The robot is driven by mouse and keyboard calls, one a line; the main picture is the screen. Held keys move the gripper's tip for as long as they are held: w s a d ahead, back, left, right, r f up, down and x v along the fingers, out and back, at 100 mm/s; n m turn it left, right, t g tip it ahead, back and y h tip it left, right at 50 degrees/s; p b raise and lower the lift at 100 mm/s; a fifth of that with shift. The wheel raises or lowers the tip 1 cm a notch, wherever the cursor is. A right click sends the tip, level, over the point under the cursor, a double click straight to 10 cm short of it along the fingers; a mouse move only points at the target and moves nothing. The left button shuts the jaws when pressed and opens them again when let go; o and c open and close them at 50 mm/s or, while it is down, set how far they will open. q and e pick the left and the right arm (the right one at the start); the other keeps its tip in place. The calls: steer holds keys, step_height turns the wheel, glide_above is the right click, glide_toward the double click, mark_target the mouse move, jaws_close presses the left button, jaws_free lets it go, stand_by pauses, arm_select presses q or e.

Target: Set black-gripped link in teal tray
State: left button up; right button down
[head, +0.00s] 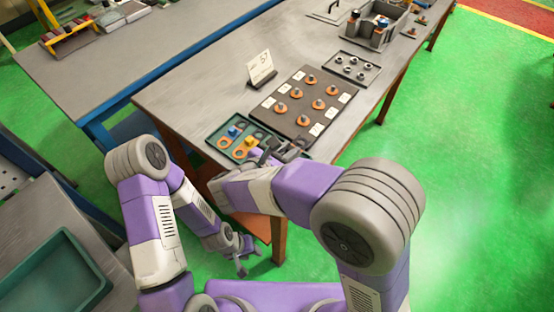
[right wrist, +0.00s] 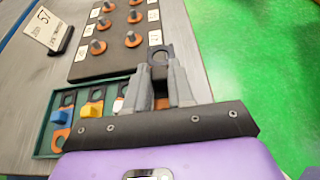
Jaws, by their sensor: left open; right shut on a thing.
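The teal tray (head: 213,141) sits at the near end of the workbench. It also shows at the left of the right wrist view (right wrist: 43,138), holding links with blue (right wrist: 58,115) and yellow (right wrist: 92,109) grips and a pale-gripped one partly hidden by my gripper. My right gripper (head: 287,150) is shut on a link (right wrist: 159,52), whose dark ring sticks out past the fingertips. The fingers hide most of its grip. The held link is over the bench beside the tray's right side. My left gripper (head: 242,262) is open and empty, low beside the bench.
A dark board (head: 292,106) with several orange-based pegs and white labels lies just beyond the tray. A sign marked 57 (head: 260,67) stands beside it. A smaller tray of nuts (head: 345,75) and a grey bin (head: 352,33) are farther back.

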step_height(320, 180, down, 8)
steer(key=b, duration=0.2)
steer(key=shift+r+b, duration=0.2)
steer(key=shift+b, duration=0.15)
steer(key=shift+r, duration=0.1)
